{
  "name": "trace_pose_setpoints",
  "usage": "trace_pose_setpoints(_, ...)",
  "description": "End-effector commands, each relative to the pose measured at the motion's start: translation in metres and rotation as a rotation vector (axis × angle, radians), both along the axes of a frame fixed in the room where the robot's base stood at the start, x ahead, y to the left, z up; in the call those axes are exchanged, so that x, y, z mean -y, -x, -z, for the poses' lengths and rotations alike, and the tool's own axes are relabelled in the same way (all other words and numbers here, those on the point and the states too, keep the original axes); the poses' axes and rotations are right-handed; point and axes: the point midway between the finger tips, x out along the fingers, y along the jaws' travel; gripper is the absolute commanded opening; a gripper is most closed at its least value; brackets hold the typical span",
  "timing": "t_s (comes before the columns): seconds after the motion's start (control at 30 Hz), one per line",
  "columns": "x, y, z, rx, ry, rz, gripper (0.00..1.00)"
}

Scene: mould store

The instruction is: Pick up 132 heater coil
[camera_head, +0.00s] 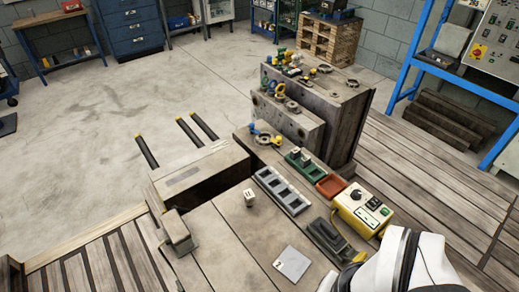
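I cannot tell which item is the 132 heater coil; no number 132 is legible. Ring-shaped pieces are on the grey blocks at the back: a yellow ring (279,91), a dark ring (325,69) and a further ring (352,83). A small pale block (249,197) with a dark mark stands alone on the wooden bench top (222,232). A light card (292,263) with a dark mark lies near the front. My white arm enters at the lower right; its gripper is not visible.
A grey compartment tray (301,206), a green tray (312,171), a red tray (330,185) and a yellow control box (351,212) stand right of centre. A dark green fixture (324,237) is in front. Tall grey blocks (345,118) rise behind. The bench's left-middle is mostly clear.

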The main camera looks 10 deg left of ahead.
Motion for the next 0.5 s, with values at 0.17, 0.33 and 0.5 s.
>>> trace_pose_setpoints(0.17,0.0000,-0.0001,0.0000,0.000,0.000,0.000,0.00)
trace_pose_setpoints(0.33,0.0000,-0.0001,0.0000,0.000,0.000,0.000,0.00)
trace_pose_setpoints(0.5,0.0000,-0.0001,0.0000,0.000,0.000,0.000,0.27)
